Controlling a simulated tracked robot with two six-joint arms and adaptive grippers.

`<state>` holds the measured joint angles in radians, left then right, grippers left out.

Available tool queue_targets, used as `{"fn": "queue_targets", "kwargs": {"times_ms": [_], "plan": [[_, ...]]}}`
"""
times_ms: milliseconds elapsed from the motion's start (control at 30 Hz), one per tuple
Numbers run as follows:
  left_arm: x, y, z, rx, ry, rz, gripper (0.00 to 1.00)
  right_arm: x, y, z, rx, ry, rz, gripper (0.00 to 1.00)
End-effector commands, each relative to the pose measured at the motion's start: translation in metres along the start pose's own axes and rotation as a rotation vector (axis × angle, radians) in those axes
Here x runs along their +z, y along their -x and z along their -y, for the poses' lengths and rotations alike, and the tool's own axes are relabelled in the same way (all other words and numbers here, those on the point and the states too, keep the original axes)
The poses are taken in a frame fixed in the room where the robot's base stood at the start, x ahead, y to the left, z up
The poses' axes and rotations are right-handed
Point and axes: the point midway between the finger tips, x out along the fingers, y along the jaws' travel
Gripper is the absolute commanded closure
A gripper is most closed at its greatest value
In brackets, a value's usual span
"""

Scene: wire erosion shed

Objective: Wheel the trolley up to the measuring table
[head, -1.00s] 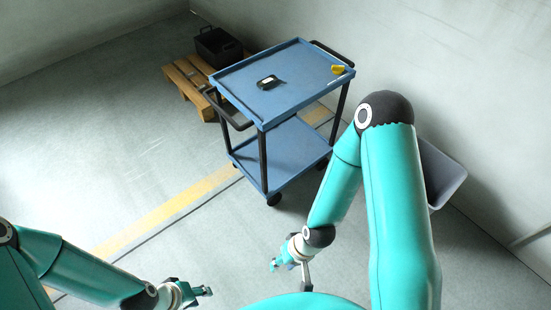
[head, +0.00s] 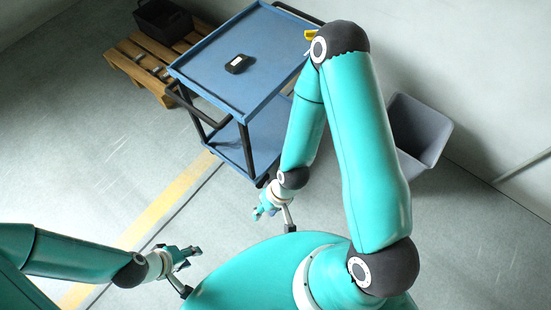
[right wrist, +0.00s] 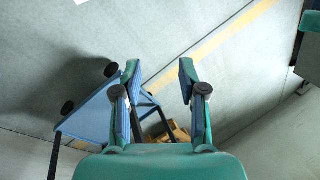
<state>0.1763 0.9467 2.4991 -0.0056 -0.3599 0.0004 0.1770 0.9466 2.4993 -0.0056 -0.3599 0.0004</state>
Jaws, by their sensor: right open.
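The blue two-shelf trolley (head: 265,50) stands upright ahead of me at the top middle of the head view, partly hidden by my right arm. Its near push handle (head: 190,108) is a black bar on the left side. In the right wrist view part of the trolley (right wrist: 95,118) and two casters show at the left. My right gripper (head: 262,210) is open and empty, in front of the trolley and apart from it; its fingers (right wrist: 158,85) stand wide. My left gripper (head: 187,257) is lower left, away from the handle; its opening is unclear. No measuring table shows.
A black device (head: 237,63) and a yellow item (head: 309,34) lie on the trolley top. A wooden pallet (head: 130,62) with a black crate (head: 160,22) is behind left. A grey bin (head: 420,122) stands right, near the wall. Floor at left is clear, with a yellow line (head: 165,203).

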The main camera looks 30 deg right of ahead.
Motion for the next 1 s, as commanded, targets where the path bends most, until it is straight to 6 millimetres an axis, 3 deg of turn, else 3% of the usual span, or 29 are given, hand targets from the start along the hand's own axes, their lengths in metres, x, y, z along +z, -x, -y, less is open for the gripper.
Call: {"fn": "queue_targets", "kwargs": {"times_ms": [33,100,267,367,700,1000], "plan": [[0.0,0.0,0.0,0.0,0.0,0.0,0.6,0.0,0.0,0.0,0.0,0.0,0.0,0.58],[0.0,-0.001,0.0,0.0,0.0,0.0,0.6,-0.001,-0.001,0.0,0.0,0.001,-0.002,0.47],[0.0,-0.018,0.006,0.0,0.0,0.0,0.6,-0.012,-0.011,-0.008,-0.009,0.018,-0.041,0.46],[0.0,-0.042,0.015,0.0,0.0,0.0,0.6,-0.029,-0.026,-0.017,-0.022,0.048,-0.105,0.46],[-0.001,-0.17,0.061,0.0,0.001,0.0,0.6,-0.124,-0.069,-0.075,-0.064,0.262,-0.509,0.46],[-0.002,-0.278,0.1,0.0,0.0,0.0,0.6,-0.173,-0.073,-0.121,-0.042,0.494,-0.862,0.46]]}}
